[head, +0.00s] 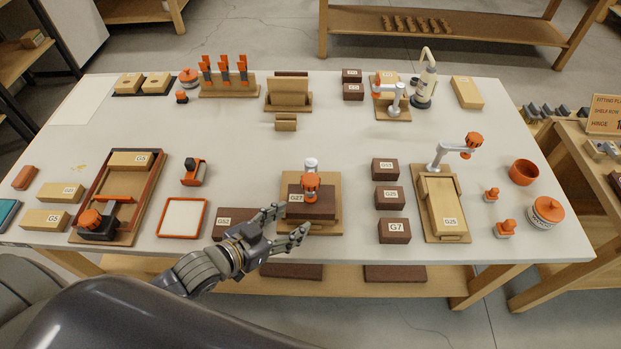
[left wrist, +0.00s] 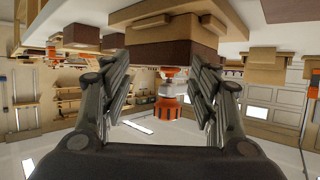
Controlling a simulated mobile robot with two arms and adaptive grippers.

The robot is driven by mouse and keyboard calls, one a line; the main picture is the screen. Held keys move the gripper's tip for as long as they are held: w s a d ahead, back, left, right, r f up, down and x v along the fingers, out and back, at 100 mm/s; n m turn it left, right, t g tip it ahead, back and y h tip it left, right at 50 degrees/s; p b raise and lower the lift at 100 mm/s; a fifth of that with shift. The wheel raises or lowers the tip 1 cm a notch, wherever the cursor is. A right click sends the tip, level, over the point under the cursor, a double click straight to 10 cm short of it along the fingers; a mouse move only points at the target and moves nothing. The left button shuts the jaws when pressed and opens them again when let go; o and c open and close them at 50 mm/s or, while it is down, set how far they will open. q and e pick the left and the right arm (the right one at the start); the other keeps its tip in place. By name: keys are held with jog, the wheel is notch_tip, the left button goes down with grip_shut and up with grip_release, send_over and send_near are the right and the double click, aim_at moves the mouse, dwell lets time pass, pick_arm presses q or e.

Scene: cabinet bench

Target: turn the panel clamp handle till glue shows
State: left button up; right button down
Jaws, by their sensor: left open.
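A clamp with an orange handle (head: 311,181) and a pale metal post stands over a dark block marked G27 (head: 297,205) on a wooden base (head: 329,225). I take this as the panel clamp. My left gripper (head: 291,220) is open and empty at the front left of this base, its fingers pointing right. In the left wrist view the orange handle (left wrist: 172,86) shows beyond and between the open fingers (left wrist: 165,88), apart from them. I cannot make out any glue at the block's edges. My right gripper is not in view.
A wooden tray with an orange-knobbed clamp (head: 90,220) stands at left, another clamp (head: 470,142) over a G25 block at right. Dark blocks (head: 394,230) stand right of the base. An orange-rimmed tray (head: 182,218) lies left of my gripper. The table's middle is mostly clear.

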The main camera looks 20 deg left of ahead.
aim_at(306, 181)
pick_arm(q)
jog(key=a+r+m+t+h, duration=0.2)
jog(key=a+r+t+h, duration=0.15)
jog(key=r+h, duration=0.2)
jog(key=shift+g+y, duration=0.35)
jog(key=p+x, duration=0.1)
jog(key=x, duration=0.4)
jog(key=p+x, duration=0.1)
jog(key=x, duration=0.4)
jog(key=shift+w+a+r, duration=0.15)
jog(key=shift+a+r, duration=0.05)
jog(key=shift+a, duration=0.1)
jog(key=shift+w+d+f, duration=0.1)
jog(key=shift+w+d, duration=0.35)
jog(key=shift+w, duration=0.05)
jog(key=shift+c, duration=0.2)
jog(key=c, duration=1)
